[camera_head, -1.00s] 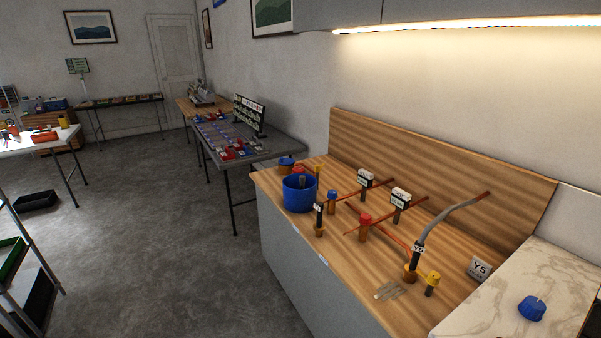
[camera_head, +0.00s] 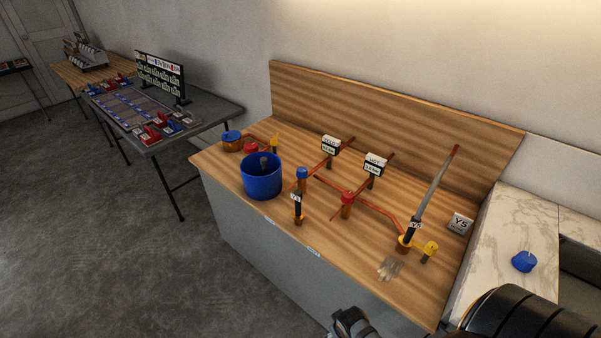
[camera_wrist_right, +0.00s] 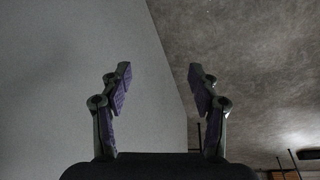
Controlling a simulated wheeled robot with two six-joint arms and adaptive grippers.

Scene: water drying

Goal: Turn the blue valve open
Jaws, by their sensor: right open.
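A blue valve knob (camera_head: 302,173) stands upright on a copper pipe stub on the wooden bench, just right of a blue bucket. A red valve knob (camera_head: 347,198) stands to its right on the same pipework. My right gripper (camera_head: 350,321) is at the bottom edge of the head view, in front of the bench and well apart from the valves. In the right wrist view its two fingers (camera_wrist_right: 160,80) are spread, with nothing between them. My left gripper is not in view.
The blue bucket (camera_head: 262,178) stands left of the blue valve. A dark upright handle (camera_head: 297,207) stands in front of it. A tilted grey pipe (camera_head: 436,190) and yellow valve (camera_head: 430,247) are at the right. A blue knob (camera_head: 524,262) sits on the marble counter (camera_head: 500,240).

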